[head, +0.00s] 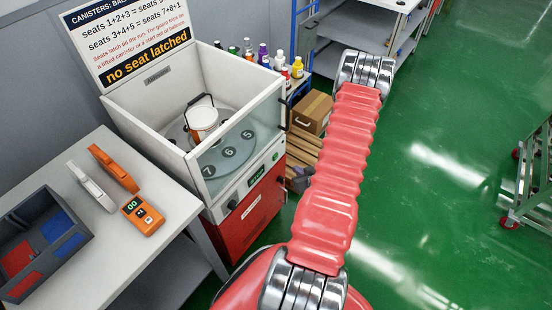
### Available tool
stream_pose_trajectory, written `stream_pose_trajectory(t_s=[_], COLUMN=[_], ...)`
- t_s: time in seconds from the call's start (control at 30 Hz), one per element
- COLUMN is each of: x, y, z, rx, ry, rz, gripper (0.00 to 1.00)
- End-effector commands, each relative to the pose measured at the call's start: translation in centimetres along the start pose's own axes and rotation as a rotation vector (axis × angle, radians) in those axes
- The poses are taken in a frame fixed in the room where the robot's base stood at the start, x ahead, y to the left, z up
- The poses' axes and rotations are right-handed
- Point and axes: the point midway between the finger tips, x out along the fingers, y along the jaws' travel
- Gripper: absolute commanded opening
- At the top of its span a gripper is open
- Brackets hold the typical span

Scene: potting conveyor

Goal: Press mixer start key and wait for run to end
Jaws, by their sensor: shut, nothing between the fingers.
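The mixer (159,104) is a white open-topped box with a clear front window, on a red cabinet. A white canister (204,118) with a dark handle stands inside on the round numbered plate (237,139). Seat numbers 5, 6 and 7 show empty in front of it. The front panel (245,188) carries a small green round key (275,157) at its right end, a small dark display with green text and a black knob. The sign (128,38) above reads "no seat latched". My red arm stretches up the right of the mixer; my gripper cannot be made out.
A table (104,250) at left holds a grey bin (75,217), an orange handheld device (142,216) and two clamp-like tools. Bottles (263,55), a cardboard box (312,111) and stacked wood stand behind and right of the mixer.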

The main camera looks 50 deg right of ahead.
Motion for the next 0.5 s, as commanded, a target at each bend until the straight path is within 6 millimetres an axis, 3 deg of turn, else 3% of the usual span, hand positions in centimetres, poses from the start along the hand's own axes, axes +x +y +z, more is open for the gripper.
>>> stream_pose_trajectory(t_s=[0.5], x=[3.8], y=[-2.7], z=[-2.8], rx=[-0.002], ry=[0.001], rz=[0.0], gripper=[0.0])
